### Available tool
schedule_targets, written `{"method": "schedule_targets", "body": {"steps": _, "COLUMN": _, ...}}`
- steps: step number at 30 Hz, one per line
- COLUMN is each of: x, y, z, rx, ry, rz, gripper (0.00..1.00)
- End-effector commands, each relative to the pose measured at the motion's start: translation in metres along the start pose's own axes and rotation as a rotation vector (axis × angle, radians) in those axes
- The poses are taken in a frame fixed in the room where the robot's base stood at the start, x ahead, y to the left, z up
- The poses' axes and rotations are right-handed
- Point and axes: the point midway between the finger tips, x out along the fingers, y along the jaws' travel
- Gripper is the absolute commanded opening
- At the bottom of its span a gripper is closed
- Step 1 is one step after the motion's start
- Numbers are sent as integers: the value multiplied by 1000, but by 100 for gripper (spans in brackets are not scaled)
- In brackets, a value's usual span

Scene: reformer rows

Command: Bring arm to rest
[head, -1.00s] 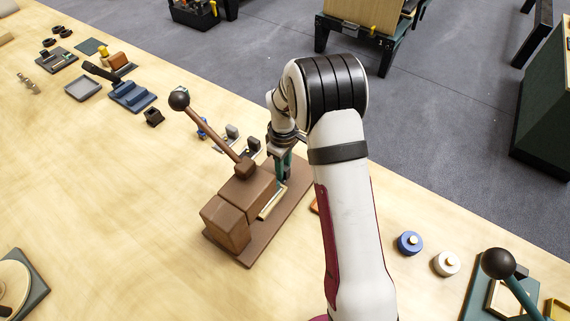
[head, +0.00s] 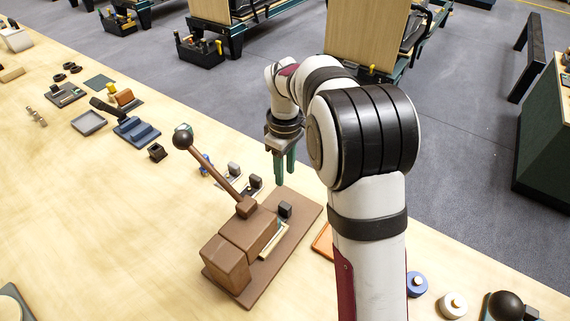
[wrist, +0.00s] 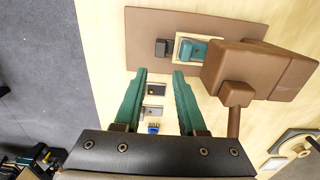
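My gripper (head: 286,167) is raised above the bench, at the far end of the brown lever device (head: 240,243). In the wrist view my gripper (wrist: 158,72) has its two green fingers apart with nothing between them. The brown lever device also shows in the wrist view (wrist: 262,68). Its lever ends in a dark ball (head: 183,139) and tilts up to the left. A dark block (head: 285,210) stands on its base. In the wrist view a teal piece (wrist: 193,50) sits in a pale frame beside that block. My gripper touches none of these.
Small grey blocks (head: 233,168) lie just left of my gripper. A blue stepped piece (head: 136,131) and a grey tray (head: 89,123) are farther left. Blue (head: 417,284) and cream (head: 453,305) round pieces lie at the right.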

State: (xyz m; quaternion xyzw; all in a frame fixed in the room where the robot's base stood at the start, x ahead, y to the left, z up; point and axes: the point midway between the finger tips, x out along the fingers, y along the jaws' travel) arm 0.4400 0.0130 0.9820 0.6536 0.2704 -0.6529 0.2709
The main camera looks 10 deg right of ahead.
Motion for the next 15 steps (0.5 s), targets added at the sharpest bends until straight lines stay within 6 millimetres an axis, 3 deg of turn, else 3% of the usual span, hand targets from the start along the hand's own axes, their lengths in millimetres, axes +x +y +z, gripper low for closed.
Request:
{"method": "schedule_targets", "body": {"steps": 4, "x": -15, "y": 0, "z": 0, "rx": 1, "ry": 1, "rz": 1, "gripper": 40}}
{"method": "schedule_targets", "body": {"steps": 15, "x": -16, "y": 0, "z": 0, "rx": 1, "ry": 0, "rz": -1, "gripper": 40}}
